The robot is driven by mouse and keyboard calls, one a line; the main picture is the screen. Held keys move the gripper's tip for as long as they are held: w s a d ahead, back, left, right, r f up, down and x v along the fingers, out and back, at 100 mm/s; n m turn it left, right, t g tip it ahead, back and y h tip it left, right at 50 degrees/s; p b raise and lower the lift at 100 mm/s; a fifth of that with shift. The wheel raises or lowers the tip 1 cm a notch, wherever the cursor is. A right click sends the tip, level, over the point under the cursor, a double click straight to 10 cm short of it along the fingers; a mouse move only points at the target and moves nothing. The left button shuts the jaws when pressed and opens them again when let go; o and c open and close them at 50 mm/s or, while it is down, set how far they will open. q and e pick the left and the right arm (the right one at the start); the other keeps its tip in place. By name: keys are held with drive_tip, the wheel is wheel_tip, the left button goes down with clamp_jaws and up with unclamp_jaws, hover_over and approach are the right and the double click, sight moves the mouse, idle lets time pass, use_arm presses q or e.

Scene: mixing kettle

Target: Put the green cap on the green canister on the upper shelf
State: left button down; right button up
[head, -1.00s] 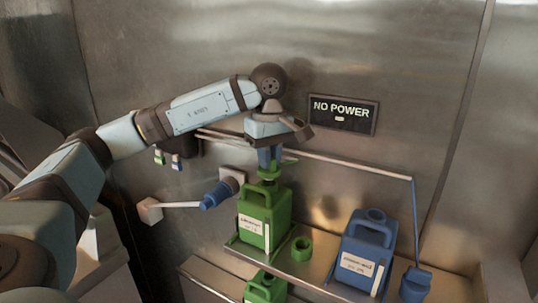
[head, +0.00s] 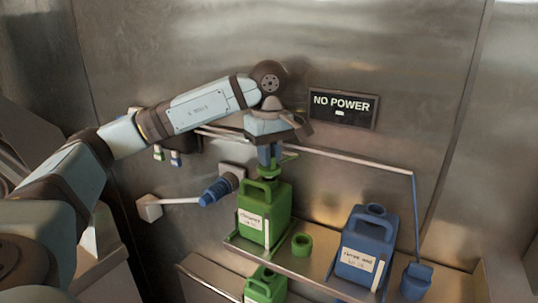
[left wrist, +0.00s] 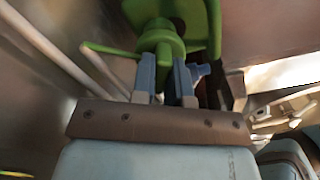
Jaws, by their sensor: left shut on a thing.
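The green canister (head: 264,215) stands upright on the upper shelf (head: 320,268). My left gripper (head: 269,158) is directly above its mouth, pointing down. In the left wrist view my left gripper (left wrist: 168,68) is shut on the green cap (left wrist: 160,42), with the green canister (left wrist: 212,25) just beyond it. The cap is at the canister's mouth; I cannot tell whether it is fully seated. A thin green strip sticks out beside the fingers. My right gripper is not in view.
A blue canister (head: 366,247) stands farther right. Another green canister (head: 265,287) is below. A rail, a blue-handled lever (head: 219,190) and a NO POWER sign (head: 342,108) are on the wall.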

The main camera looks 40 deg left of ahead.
use_arm(q)
drive_tip(key=shift+f, duration=0.2)
drive_tip(key=shift+f+b, duration=0.6)
drive_tip(key=shift+b, duration=0.05)
drive_tip(key=shift+f, duration=0.2)
drive_tip(key=c, duration=0.6)
unclamp_jaws()
drive_tip(key=shift+o, duration=0.2)
drive_tip(key=shift+r, duration=0.1)
drive_tip(key=shift+r+p, duration=1.95)
drive_tip(key=shift+r, duration=1.5)
